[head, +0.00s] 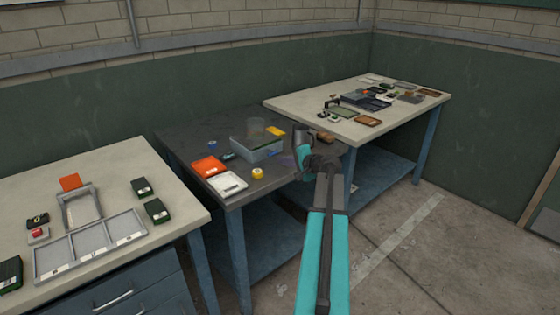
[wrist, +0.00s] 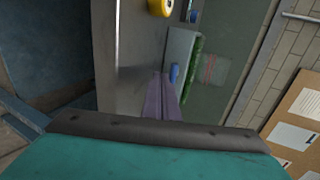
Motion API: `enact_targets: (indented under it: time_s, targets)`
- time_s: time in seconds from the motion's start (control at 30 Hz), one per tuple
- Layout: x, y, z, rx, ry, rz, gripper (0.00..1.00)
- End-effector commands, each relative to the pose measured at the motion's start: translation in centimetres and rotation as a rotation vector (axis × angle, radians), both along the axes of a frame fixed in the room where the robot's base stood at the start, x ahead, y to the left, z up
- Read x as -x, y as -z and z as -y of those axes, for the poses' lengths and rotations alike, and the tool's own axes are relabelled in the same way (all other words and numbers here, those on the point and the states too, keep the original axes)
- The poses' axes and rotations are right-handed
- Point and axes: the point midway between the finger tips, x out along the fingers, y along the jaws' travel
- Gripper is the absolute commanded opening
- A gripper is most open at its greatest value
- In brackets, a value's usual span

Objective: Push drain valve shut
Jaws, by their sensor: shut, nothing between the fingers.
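A clear bluish tank (head: 256,150) stands on the dark middle table. In the wrist view the tank (wrist: 180,48) shows at an angle, with a strip of green along it. A small blue piece (wrist: 174,73), which looks like the drain valve, is on the side of the tank facing me. Its exact position, open or shut, is not clear. My gripper (wrist: 164,80) has purple fingers, shut and empty, with the tips just beside the blue piece. I cannot tell whether they touch. In the head view my gripper (head: 287,160) is at the tank's right end, partly hidden by my arm.
On the middle table are an orange tray (head: 208,166), a white device (head: 227,183) and a yellow roll (head: 258,174). The left table (head: 90,170) holds a sectioned tray and dark boxes. The right table (head: 300,98) holds several small items. Floor at the right is open.

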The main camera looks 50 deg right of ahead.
Motion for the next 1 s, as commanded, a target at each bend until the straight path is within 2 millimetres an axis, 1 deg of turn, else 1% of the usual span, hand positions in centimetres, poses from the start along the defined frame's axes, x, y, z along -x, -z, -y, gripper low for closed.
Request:
enact_targets:
  time_s: [0.03,0.1,0.4,0.5,0.7,1.0]
  targets:
    - [1.1,-0.2,-0.1,0.001,0.003,0.001,0.00]
    - [2.2,-0.7,-0.2,0.002,0.005,0.001,0.00]
    - [6.4,-2.4,-1.1,0.002,0.002,0.000,0.00]
    - [7.5,-2.9,-1.3,0.001,0.001,-0.001,0.00]
    - [8.9,-3.5,-1.5,0.001,0.000,-0.001,0.00]
    - [9.1,-3.6,-1.5,0.000,-0.002,-0.001,0.00]
